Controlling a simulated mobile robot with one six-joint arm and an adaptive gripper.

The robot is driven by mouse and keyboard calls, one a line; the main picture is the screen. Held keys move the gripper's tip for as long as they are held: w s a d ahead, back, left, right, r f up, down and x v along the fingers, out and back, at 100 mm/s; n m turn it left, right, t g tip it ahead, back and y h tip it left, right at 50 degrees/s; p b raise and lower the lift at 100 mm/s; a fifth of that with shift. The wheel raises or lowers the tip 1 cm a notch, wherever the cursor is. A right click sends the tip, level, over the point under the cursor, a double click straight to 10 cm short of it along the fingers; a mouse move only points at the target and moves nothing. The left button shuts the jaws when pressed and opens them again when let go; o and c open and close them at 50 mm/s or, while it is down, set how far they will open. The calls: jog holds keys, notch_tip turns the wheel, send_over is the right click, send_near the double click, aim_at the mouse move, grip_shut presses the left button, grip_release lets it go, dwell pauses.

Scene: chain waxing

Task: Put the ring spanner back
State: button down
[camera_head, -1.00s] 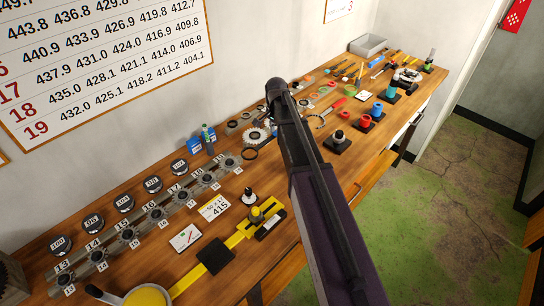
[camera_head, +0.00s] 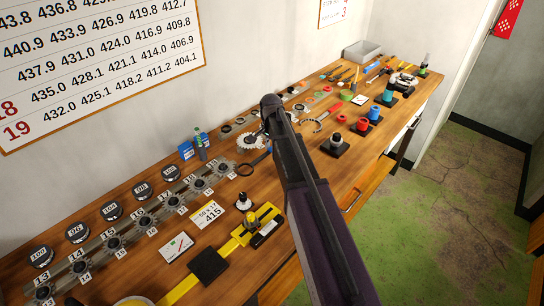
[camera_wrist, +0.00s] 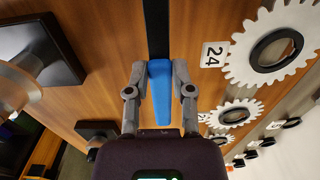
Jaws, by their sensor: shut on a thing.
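My gripper (camera_wrist: 160,88) is shut on the blue handle (camera_wrist: 162,95) of what looks like the ring spanner. A black shaft (camera_wrist: 157,28) runs on from the handle to the top edge of the wrist view, where its end is cut off. In the head view a black ring (camera_head: 245,169) shows left of my arm, above or on the bench; it appears to be the spanner's ring end. I cannot tell how high the spanner is above the wood.
Toothed white gears (camera_wrist: 272,45) lie to the right in the wrist view, beside a "24" label (camera_wrist: 213,54). Black stands (camera_wrist: 40,50) are on the left. The wooden bench (camera_head: 165,200) holds a sprocket row, a yellow gauge (camera_head: 225,250) and a grey tray (camera_head: 362,50).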

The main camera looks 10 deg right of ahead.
aim_at(271, 159)
jog(key=shift+f+b, duration=1.9)
jog(key=shift+f, duration=0.15)
jog(key=shift+c, duration=2.4)
grip_release()
jog(key=shift+r, duration=0.2)
notch_tip(271, 159, up, 12)
jog(key=p, duration=1.2)
jog(key=shift+s, duration=0.15)
